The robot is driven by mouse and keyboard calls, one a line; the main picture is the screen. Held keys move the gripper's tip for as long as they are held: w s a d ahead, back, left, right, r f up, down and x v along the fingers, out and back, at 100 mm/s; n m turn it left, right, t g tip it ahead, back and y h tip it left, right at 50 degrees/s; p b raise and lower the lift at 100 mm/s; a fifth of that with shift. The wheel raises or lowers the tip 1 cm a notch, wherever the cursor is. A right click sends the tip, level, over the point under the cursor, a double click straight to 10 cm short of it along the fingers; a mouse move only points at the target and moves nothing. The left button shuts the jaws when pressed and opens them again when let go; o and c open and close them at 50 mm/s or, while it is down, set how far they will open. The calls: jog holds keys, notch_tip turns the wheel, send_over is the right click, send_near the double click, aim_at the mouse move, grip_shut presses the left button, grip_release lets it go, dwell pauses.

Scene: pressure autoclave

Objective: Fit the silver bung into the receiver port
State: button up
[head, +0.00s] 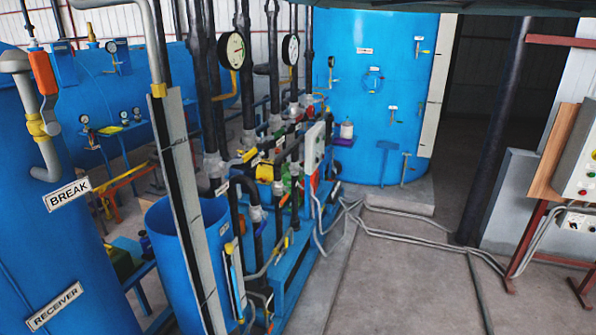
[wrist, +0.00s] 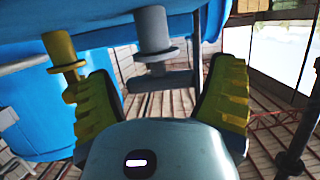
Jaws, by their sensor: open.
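In the head view the blue receiver tank (head: 38,235) stands at the left, with a RECEIVER label (head: 54,307) low on it and a BREAK label (head: 67,195) above. I cannot pick out its port. In the wrist view my gripper (wrist: 160,70) is open, its two yellow-green fingers wide apart. A grey flanged fitting (wrist: 153,28) with a crossbar projects from a blue surface (wrist: 105,25) and shows between the fingers. I see no contact with it. I cannot tell whether it is the silver bung. My gripper is not in the head view.
A yellow fitting (wrist: 62,50) is close to the left finger in the wrist view. In the head view, pipes and gauges (head: 231,50) crowd the middle, and a large blue tank (head: 350,60) stands behind. Conduits (head: 430,243) cross the otherwise open floor (head: 390,290) at right.

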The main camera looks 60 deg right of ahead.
jog(key=c, duration=1)
